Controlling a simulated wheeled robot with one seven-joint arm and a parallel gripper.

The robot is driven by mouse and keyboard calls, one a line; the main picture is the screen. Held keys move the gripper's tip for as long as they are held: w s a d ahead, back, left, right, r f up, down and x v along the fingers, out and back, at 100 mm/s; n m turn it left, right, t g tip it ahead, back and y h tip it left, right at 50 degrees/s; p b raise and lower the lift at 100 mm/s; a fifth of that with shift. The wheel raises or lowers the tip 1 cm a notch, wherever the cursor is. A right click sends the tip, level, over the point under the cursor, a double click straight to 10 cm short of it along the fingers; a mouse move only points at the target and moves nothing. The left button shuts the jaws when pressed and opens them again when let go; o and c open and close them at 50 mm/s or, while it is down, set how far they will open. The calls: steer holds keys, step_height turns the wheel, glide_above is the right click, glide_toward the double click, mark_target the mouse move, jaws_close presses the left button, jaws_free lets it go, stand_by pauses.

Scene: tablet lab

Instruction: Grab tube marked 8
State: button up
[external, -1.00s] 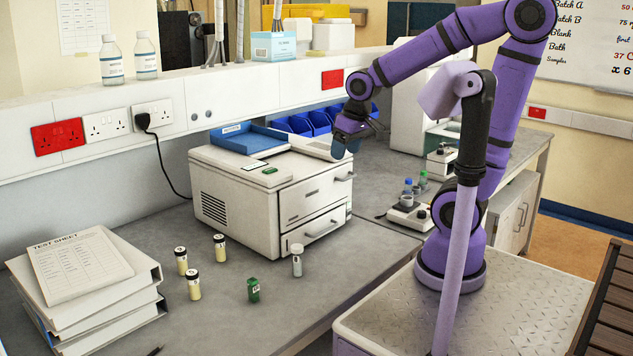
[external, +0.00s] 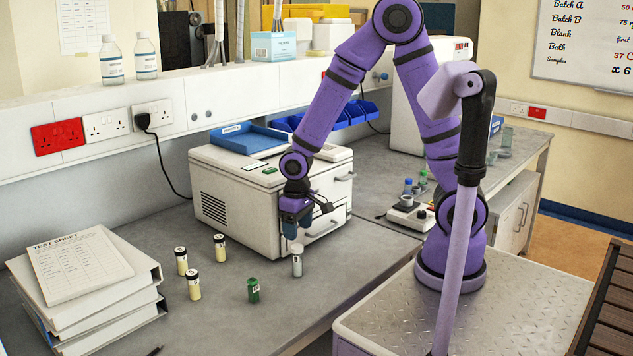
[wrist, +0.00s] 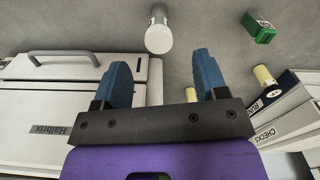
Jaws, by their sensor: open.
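Several small tubes stand on the bench, and I cannot read a number on any of them. A grey-white tube (external: 297,261) stands by the white machine's front corner. It also shows in the wrist view (wrist: 159,34), beyond my fingertips. My gripper (external: 291,231) is open and empty, just above the grey-white tube; its blue fingers (wrist: 163,70) are apart in the wrist view.
The white machine (external: 235,205) with drawers stands close behind my gripper. Stacked binders with a test sheet (external: 85,268) lie at the left. A blue tray (external: 248,138) sits on the machine. The bench front (external: 320,305) is clear.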

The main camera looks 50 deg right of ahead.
mark_target(297, 246)
steer(key=shift+w+f, duration=0.15)
steer(key=shift+f, duration=2.25)
steer(key=shift+w+f, duration=0.1)
steer(key=shift+f, duration=2.3)
steer(key=shift+c, duration=0.4)
steer(key=c, duration=0.9)
